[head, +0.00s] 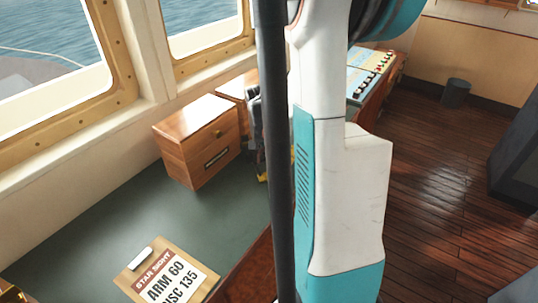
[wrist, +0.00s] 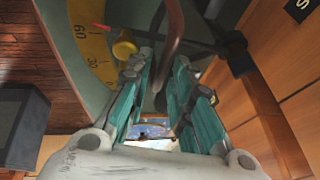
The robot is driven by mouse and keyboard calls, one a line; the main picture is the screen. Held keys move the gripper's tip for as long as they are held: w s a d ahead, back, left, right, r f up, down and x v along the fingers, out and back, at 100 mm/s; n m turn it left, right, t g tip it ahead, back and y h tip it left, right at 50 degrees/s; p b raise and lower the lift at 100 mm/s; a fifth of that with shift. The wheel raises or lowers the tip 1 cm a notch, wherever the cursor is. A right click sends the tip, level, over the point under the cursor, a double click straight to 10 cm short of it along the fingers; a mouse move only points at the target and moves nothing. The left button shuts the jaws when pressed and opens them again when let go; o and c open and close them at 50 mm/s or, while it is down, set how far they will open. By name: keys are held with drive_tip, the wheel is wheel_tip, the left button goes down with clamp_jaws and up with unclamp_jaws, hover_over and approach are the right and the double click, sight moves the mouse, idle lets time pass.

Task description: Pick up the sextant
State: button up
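The sextant shows in the wrist view, with a yellow scale arc (wrist: 88,40) marked with numbers, a brass knob (wrist: 124,47), dark frame parts and a brown curved handle (wrist: 175,28). My gripper (wrist: 161,64) has its two teal fingers apart. The handle lies in line with the gap between the fingertips; I cannot tell how deep it is between them. No finger visibly presses on it. In the head view my arm hides most of this spot; only dark parts and a yellow bit (head: 262,177) show beside the dark column.
A wooden drawer box (head: 197,140) stands on the green desk top (head: 110,215) by the windows. A clipboard (head: 165,277) with a star sight note lies at the near end. A console (head: 372,70) stands beyond my arm. The plank floor (head: 445,160) at right is largely clear.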

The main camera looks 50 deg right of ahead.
clamp_jaws()
idle(0.3)
